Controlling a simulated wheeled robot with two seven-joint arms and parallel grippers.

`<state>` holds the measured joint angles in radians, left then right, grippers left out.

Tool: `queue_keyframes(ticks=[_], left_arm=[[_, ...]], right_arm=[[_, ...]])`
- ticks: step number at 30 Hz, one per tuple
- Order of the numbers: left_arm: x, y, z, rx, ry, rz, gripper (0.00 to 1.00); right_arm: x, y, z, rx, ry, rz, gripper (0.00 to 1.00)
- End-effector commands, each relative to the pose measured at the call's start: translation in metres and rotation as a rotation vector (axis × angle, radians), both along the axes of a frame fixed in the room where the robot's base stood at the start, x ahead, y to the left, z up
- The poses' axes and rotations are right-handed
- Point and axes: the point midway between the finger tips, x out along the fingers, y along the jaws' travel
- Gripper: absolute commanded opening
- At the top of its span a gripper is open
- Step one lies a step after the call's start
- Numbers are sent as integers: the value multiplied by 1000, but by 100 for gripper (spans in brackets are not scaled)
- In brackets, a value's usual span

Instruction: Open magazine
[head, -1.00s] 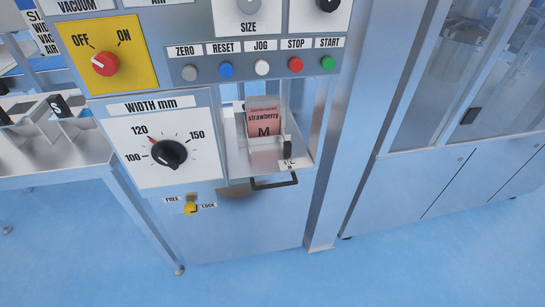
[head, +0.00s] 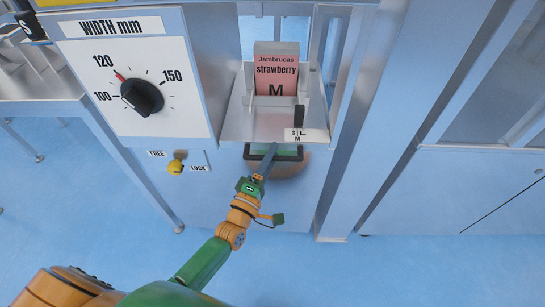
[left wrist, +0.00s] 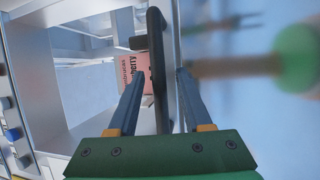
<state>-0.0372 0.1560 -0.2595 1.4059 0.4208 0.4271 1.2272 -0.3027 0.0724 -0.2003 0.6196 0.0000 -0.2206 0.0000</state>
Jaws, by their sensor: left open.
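The magazine (head: 240,122) is a grey metal tray in the machine's front opening. It holds a pink pouch stack (head: 276,68) labelled strawberry M. Its black bar handle (head: 298,153) is below its front edge; the handle also shows in the left wrist view (left wrist: 157,62). My left gripper (head: 270,152) reaches up to the handle from below. In the left wrist view its open fingers (left wrist: 160,82) stand on either side of the handle bar, with gaps visible. Whether either finger touches it I cannot tell. My right gripper is out of view.
A yellow FREE/LOCK knob (head: 176,167) is left of the handle on the front panel. The width dial (head: 142,97) is above it. A small black lever (head: 299,116) stands at the magazine's front right, by an S/M/L label. A metal post (head: 345,190) rises at right.

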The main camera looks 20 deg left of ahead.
Motion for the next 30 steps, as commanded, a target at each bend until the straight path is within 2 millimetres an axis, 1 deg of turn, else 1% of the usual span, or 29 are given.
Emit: queue_keyframes(ticks=[4, 5, 6, 8, 9, 10, 30], left_arm=[[0, 0, 0, 1, 1, 0, 50], [0, 0, 0, 1, 1, 0, 44], [0, 0, 0, 1, 1, 0, 33], [0, 0, -1, 1, 1, 0, 17], [0, 0, -1, 1, 1, 0, 6], [0, 0, -1, 1, 1, 0, 0], [0, 0, 0, 2, 1, -1, 0]], right_arm=[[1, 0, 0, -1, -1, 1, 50], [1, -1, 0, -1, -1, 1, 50], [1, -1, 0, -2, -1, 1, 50], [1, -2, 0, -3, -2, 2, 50], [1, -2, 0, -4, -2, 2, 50], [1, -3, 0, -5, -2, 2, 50], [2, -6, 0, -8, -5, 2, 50]])
